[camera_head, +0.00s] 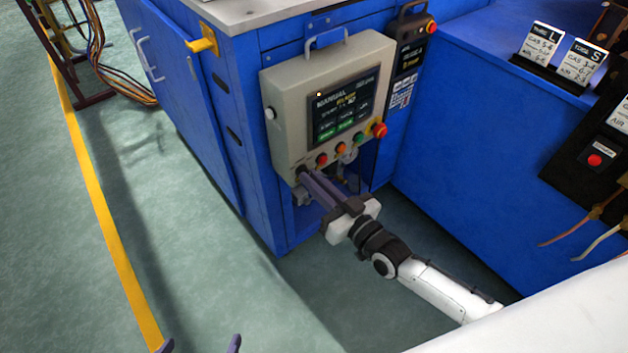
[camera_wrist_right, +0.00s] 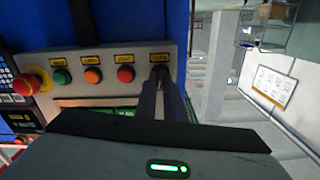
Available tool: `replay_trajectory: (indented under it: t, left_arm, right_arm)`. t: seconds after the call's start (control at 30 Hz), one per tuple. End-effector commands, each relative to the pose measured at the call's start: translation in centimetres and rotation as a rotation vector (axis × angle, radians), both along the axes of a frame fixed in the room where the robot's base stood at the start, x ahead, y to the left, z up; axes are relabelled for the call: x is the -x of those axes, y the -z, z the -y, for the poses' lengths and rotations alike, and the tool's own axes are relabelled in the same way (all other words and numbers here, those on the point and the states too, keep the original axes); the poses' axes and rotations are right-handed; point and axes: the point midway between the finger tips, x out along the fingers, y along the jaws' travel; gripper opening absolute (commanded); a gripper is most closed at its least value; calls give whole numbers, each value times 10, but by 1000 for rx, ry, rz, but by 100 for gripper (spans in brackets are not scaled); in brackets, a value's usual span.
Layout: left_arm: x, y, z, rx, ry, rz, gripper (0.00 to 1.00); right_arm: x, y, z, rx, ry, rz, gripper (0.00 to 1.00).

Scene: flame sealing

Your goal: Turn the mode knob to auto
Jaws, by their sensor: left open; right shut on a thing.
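The mode knob (camera_wrist_right: 160,69) is a small dark knob at the end of a button row, under a yellow label in the right wrist view. My right gripper (camera_head: 305,177) reaches the lower left corner of the grey control panel (camera_head: 290,95). Its purple-grey fingers are shut on the knob and hide most of it, so I cannot read which way it points. The panel's screen (camera_head: 343,107) reads MANUAL. My left gripper (camera_head: 200,345) is open and empty, with only its two fingertips showing at the bottom edge of the head view.
Red, orange and green buttons and a red emergency stop (camera_head: 379,130) sit beside the knob. A blue cabinet (camera_head: 195,110) carries the panel. Another blue bench (camera_head: 480,130) with size cards stands at right.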

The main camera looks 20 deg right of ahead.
Motion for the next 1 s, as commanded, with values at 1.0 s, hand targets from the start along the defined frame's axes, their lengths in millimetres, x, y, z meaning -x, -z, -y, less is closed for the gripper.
replay_trajectory:
  t: [1.0]
  left_arm:
    - [0, 5, 0, 2, 1, 0, 100]
  right_arm:
    - [-1, 1, 2, -578, 0, -209, 0]
